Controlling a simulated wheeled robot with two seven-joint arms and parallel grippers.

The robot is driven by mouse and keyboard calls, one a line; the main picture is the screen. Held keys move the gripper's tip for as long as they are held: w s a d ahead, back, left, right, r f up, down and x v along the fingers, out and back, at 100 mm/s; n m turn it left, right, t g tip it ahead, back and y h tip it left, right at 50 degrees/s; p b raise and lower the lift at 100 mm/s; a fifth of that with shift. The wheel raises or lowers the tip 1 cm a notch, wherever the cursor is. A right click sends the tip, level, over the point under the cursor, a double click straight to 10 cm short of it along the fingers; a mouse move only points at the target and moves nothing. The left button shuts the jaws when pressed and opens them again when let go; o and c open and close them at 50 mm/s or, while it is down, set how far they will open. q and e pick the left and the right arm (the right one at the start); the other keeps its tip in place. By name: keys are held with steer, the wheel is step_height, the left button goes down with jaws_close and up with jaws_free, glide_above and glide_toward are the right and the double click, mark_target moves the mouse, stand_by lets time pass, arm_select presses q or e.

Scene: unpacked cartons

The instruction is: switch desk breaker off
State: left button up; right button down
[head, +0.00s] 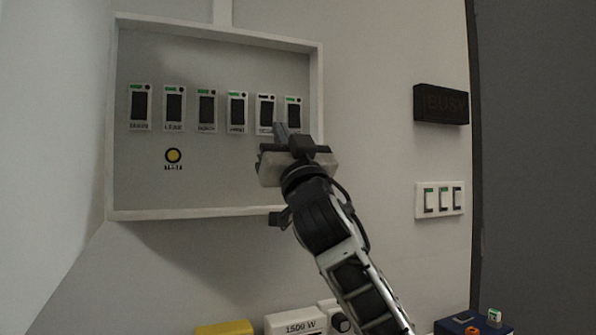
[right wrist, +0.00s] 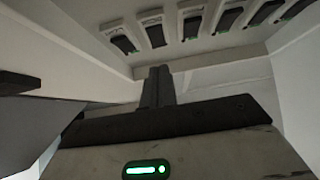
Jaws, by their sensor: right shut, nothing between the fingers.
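A row of several breakers with dark rockers runs across a grey panel in a white-framed box (head: 215,214). The fifth breaker from the left (head: 265,110) shows no green at its top, while the others, such as the sixth (head: 292,111), show a green mark. The labels are too small to read surely, so I cannot tell which is the desk breaker. My right gripper (head: 281,131) is shut and empty, its fingertips just below the fifth and sixth breakers; contact cannot be told. Its closed fingers (right wrist: 157,87) also show in the right wrist view, below the breaker row (right wrist: 191,24).
A yellow round button (head: 173,155) sits below the row. A dark sign (head: 441,104) and a white plate with three switches (head: 440,200) are on the wall at right. A yellow object (head: 224,328) and a white box marked 1500 W (head: 296,322) stand at the bottom.

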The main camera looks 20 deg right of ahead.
steer(key=s+f+b, duration=0.1)
steer(key=s+f, duration=0.3)
steer(key=f, duration=0.2)
stand_by(0.4)
